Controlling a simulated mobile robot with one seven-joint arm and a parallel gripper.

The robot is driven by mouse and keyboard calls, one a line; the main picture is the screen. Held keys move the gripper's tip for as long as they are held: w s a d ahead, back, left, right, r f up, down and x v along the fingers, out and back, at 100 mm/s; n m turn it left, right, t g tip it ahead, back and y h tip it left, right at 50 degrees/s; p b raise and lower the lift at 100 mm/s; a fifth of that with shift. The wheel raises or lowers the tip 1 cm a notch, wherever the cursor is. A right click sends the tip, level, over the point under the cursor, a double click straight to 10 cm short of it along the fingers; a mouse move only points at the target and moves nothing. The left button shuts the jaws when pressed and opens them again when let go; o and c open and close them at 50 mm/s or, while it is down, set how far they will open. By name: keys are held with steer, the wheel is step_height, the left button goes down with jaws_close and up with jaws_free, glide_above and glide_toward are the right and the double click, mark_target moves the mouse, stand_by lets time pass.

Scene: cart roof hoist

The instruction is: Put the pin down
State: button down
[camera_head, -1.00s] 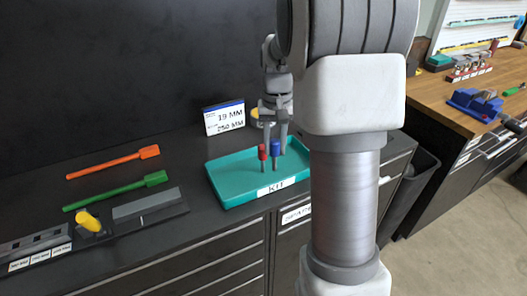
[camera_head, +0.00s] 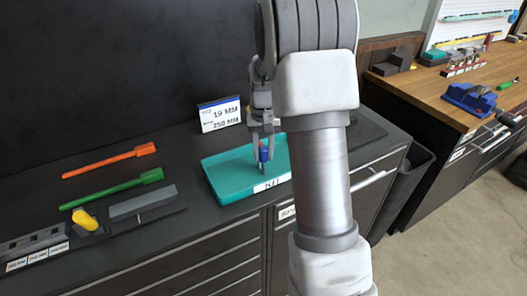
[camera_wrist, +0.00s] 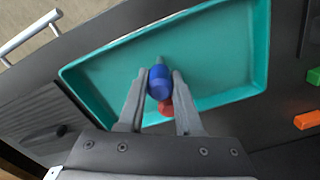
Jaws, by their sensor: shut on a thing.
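My gripper (camera_head: 264,134) points down over the teal kit tray (camera_head: 222,190) and is shut on the blue pin (camera_head: 263,156). In the wrist view, the blue pin (camera_wrist: 159,84) sits between the two fingertips, with its grey tip pointing away over the tray floor (camera_wrist: 215,65). A red pin (camera_wrist: 166,107) shows just behind it, partly hidden by the blue pin. In the head view the red pin is mostly hidden behind the blue one. I cannot tell whether the blue pin's tip touches the tray floor.
A sign reading 19 MM and 250 MM (camera_head: 219,114) stands behind the tray. Orange (camera_head: 110,160) and green (camera_head: 113,188) tools and a yellow-handled object (camera_head: 85,220) lie to the left. A wooden bench (camera_head: 430,88) with a blue vise (camera_head: 470,98) is at the right.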

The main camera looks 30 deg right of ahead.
steer(key=c, duration=0.6)
jaws_free()
steer(key=shift+f, duration=0.15)
